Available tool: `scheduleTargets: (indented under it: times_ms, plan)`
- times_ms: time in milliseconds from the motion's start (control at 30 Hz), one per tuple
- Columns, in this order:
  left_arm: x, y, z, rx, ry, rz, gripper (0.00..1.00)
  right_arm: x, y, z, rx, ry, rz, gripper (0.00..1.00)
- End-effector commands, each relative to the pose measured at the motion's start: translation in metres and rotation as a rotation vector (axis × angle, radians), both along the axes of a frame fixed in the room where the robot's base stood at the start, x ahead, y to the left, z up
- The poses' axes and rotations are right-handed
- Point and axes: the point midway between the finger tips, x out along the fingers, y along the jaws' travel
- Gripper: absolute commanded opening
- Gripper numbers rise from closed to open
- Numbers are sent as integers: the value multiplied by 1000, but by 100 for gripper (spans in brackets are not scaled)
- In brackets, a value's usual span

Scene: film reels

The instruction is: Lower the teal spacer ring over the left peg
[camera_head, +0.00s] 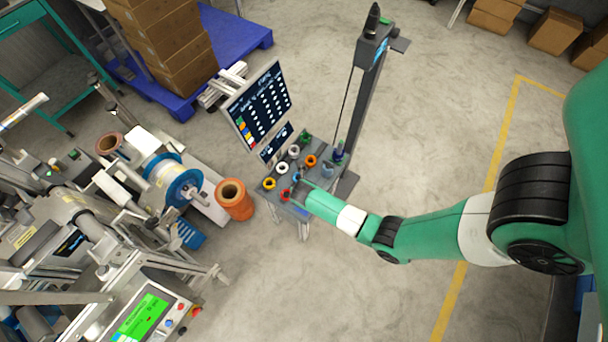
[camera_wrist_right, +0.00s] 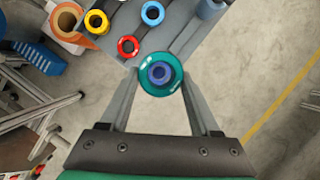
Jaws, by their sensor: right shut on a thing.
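The teal spacer ring (camera_wrist_right: 147,85) is between the two fingertips of my right gripper (camera_wrist_right: 160,74), which is shut on it. A round blue piece (camera_wrist_right: 159,73) shows in the ring's opening. I cannot tell whether this is a peg inside the ring or something below it. In the head view my right gripper (camera_head: 299,181) is over the near edge of a small grey stand (camera_head: 303,206); the ring is too small to make out there. No peg is clearly identifiable as the left one. My left gripper is not in view.
On the stand, a red ring (camera_wrist_right: 128,46), a yellow ring (camera_wrist_right: 96,21) and a blue ring (camera_wrist_right: 152,13) are close to my right gripper. A screen (camera_head: 260,103) and a tall dark post (camera_head: 360,95) stand behind. An orange roll (camera_head: 234,206) is left; open floor lies right.

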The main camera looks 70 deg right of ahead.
Motion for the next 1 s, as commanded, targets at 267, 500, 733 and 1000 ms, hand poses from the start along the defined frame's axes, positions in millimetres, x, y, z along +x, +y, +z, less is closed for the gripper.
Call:
scheduleTargets:
  times_ms: [267,500,733,1000]
  plan:
    - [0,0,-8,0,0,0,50,0,0,-7,0,-1,0,2]
    - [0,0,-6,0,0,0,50,0,0,-6,0,0,0,2]
    - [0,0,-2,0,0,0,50,0,0,-6,0,0,0,2]
    - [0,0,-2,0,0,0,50,0,0,-7,-1,0,0,2]
